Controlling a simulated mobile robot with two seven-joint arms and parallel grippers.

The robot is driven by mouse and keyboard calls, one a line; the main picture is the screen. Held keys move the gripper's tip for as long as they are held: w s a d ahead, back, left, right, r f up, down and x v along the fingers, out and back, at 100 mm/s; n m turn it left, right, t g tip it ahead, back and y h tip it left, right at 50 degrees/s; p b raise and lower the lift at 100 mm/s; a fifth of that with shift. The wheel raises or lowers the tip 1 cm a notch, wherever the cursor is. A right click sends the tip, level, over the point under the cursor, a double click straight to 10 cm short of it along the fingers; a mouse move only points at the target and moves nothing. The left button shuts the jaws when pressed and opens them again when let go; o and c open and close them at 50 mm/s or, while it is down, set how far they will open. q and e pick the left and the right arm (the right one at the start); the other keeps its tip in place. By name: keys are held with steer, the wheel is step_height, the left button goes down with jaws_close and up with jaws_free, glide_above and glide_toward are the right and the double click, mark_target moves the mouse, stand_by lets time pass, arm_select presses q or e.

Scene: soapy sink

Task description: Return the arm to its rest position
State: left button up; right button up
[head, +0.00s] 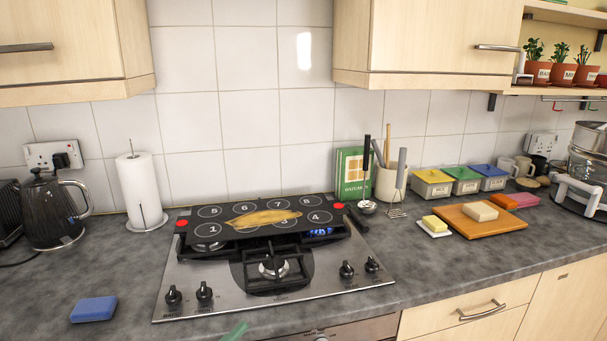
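Neither of my grippers shows in the head view, and no arm of mine can be made out with certainty. A small pale green tip (236,332) pokes in at the bottom edge in front of the hob; what it belongs to is out of view. The steel hob (330,284) has a black panel (228,213) with numbered circles lying over its back part. A flat yellowish-brown thing (265,218) lies across the middle of that panel.
A blue sponge (94,309) lies front left. A kettle (52,210) and paper roll (142,188) stand at the left. An orange board (480,226), utensil pot (389,182), lidded boxes (432,185) and steel pots (586,165) are at the right. The right front worktop is clear.

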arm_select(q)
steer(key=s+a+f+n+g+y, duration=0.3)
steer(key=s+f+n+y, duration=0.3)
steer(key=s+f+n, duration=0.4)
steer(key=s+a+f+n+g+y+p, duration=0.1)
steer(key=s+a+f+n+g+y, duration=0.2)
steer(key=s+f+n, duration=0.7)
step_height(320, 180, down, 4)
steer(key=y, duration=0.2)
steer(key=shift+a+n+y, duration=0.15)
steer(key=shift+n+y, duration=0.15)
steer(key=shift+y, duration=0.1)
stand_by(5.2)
